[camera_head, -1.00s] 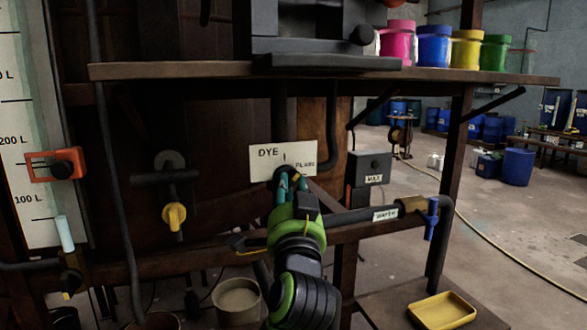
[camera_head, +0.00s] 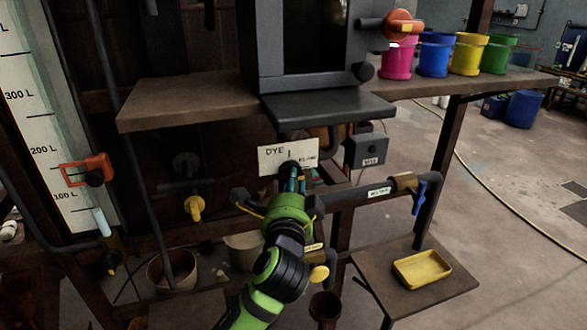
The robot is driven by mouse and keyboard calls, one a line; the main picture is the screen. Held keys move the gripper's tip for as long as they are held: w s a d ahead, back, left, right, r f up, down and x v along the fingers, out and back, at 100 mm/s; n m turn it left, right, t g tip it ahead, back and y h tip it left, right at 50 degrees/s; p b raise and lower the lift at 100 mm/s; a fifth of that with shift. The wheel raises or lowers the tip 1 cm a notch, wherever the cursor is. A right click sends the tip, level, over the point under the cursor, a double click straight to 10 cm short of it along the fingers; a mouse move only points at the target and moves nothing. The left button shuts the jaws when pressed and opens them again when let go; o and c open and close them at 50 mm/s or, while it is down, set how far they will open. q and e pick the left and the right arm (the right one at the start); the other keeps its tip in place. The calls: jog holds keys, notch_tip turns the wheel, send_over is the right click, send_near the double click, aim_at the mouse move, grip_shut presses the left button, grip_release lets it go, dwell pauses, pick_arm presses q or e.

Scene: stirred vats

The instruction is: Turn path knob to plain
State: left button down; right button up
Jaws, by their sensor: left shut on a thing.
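The path knob (camera_head: 287,167) is a small dark knob at the lower edge of a white sign (camera_head: 272,157) reading DYE on the left and, in smaller letters, PLAIN on the right. My left gripper (camera_head: 291,180), with teal fingertips and a green body, reaches up from below and is shut on the knob. The fingers hide most of the knob, so I cannot tell which word it points to. My right gripper is not in view.
A dark shelf (camera_head: 190,103) and a grey machine (camera_head: 305,45) sit above the sign. A grey box (camera_head: 366,150) is to its right. A pipe with a blue-handled valve (camera_head: 419,197) runs right. A yellow tray (camera_head: 421,269) lies on a low table.

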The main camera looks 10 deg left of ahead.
pick_arm(q)
jog(key=shift+r+m+p, duration=0.1)
jog(key=shift+m+p, duration=0.2)
jog(key=shift+p, duration=0.05)
dwell(0.3)
jog(key=c, duration=1.1)
grip_release()
jog(key=shift+o, duration=0.2)
jog(key=s+d, duration=0.1)
jog(key=s, duration=1.1)
jog(key=shift+d, duration=0.25)
